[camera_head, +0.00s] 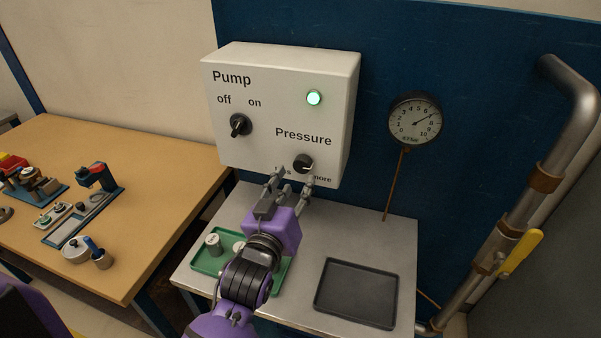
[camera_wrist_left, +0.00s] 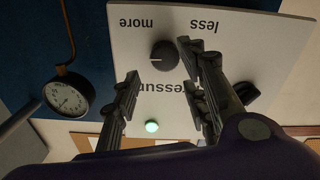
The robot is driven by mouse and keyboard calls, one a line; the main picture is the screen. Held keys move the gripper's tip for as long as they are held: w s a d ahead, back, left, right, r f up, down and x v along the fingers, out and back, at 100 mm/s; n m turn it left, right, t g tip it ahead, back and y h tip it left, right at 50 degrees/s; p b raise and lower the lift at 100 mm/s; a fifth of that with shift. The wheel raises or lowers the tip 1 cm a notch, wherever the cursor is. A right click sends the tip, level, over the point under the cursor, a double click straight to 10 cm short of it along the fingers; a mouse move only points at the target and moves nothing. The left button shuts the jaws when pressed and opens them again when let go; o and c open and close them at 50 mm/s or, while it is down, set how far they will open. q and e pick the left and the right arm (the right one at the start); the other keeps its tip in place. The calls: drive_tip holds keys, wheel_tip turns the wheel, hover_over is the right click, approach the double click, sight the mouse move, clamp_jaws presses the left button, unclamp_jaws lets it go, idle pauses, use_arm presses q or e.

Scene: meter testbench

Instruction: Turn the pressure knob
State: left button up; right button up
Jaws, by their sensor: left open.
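The pressure knob (camera_head: 303,163) is a small black round knob with a white mark, low on the right of the white pump box (camera_head: 240,75). It also shows in the left wrist view (camera_wrist_left: 164,55), where the box appears upside down. My left gripper (camera_head: 292,181) is open just below and in front of the knob. In the left wrist view the fingers (camera_wrist_left: 160,70) are spread with the knob between and beyond their tips; I cannot tell whether they touch it. The gauge (camera_head: 415,119) needle points near 6. My right gripper is not in view.
A black off/on switch (camera_head: 239,125) and a lit green lamp (camera_head: 314,98) are on the box. Below, the metal table (camera_head: 300,271) holds a green tray (camera_head: 209,263) with weights and a dark tray (camera_head: 356,292). Pipes with a yellow lever (camera_head: 520,252) stand at right.

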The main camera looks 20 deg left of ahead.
sight(306, 168)
use_arm(q)
drive_tip(key=w, duration=0.4)
drive_tip(key=shift+w+d+r, duration=0.1)
drive_tip(key=shift+w+r, duration=0.05)
drive_tip(key=shift+w+p, duration=0.3)
drive_tip(key=shift+w, duration=0.05)
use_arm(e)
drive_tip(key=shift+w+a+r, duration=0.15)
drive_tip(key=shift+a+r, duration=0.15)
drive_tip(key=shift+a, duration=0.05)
use_arm(q)
drive_tip(key=c, duration=1)
drive_tip(key=shift+f+m, duration=0.2)
drive_tip(key=shift+m, duration=0.5)
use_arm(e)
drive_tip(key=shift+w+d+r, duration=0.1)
use_arm(q)
drive_tip(key=o, duration=0.9)
drive_tip(key=shift+d, duration=0.1)
drive_tip(key=shift+o, duration=0.5)
drive_tip(key=shift+d, duration=0.1)
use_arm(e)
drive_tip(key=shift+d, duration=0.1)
